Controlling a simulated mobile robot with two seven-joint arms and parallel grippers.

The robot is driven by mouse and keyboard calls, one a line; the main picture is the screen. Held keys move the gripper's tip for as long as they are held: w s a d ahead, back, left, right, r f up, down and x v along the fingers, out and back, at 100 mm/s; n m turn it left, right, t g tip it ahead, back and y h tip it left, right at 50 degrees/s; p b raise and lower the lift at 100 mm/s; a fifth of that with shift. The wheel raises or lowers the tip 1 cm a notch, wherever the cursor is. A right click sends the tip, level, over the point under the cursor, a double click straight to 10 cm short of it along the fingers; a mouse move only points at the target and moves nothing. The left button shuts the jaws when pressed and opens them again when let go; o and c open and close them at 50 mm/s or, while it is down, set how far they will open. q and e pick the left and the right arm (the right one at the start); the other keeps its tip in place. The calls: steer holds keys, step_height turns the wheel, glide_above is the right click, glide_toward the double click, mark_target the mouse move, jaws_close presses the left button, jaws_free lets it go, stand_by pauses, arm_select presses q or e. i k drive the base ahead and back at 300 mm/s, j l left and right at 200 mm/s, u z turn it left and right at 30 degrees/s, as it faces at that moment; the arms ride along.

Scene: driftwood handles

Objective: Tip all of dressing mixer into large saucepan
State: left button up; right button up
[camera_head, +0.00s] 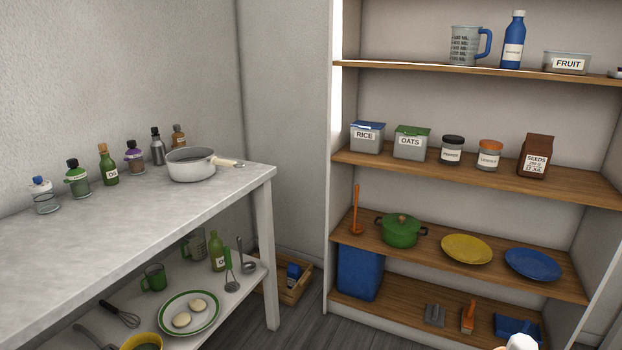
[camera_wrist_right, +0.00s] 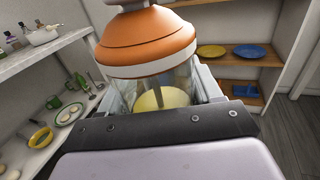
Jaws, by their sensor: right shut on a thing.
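A white rounded top (camera_head: 522,342) at the bottom edge of the head view may be the mixer's; the rest is cut off. The large saucepan (camera_head: 191,165) is white with a pale handle pointing right. It stands upright near the right end of the grey table, apart from the mixer, and also shows in the wrist view (camera_wrist_right: 42,36). My left gripper is not in view.
Several bottles (camera_head: 109,165) stand behind and left of the saucepan on the table (camera_head: 130,225). The tabletop in front is clear. Its lower shelf holds a plate (camera_head: 188,313), mugs and utensils. A wooden shelf unit (camera_head: 470,175) with jars, plates and a green pot stands right.

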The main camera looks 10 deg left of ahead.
mark_target(189, 165)
steer(key=u, duration=0.65)
steer(key=i+l+u, duration=0.1)
steer(key=u, duration=0.25)
steer(key=i+l+u, duration=0.1)
steer(key=u, duration=0.25)
steer(key=i+l+u, duration=0.2)
steer(key=u, duration=0.2)
steer(key=i+l+u, duration=0.25)
steer(key=l+u, duration=0.25)
steer(key=l, duration=0.2)
steer(key=i+l, duration=0.1)
steer(key=l, duration=0.3)
steer(key=i+l+u, duration=0.15)
steer(key=l, duration=0.65)
steer(key=i+u, duration=0.05)
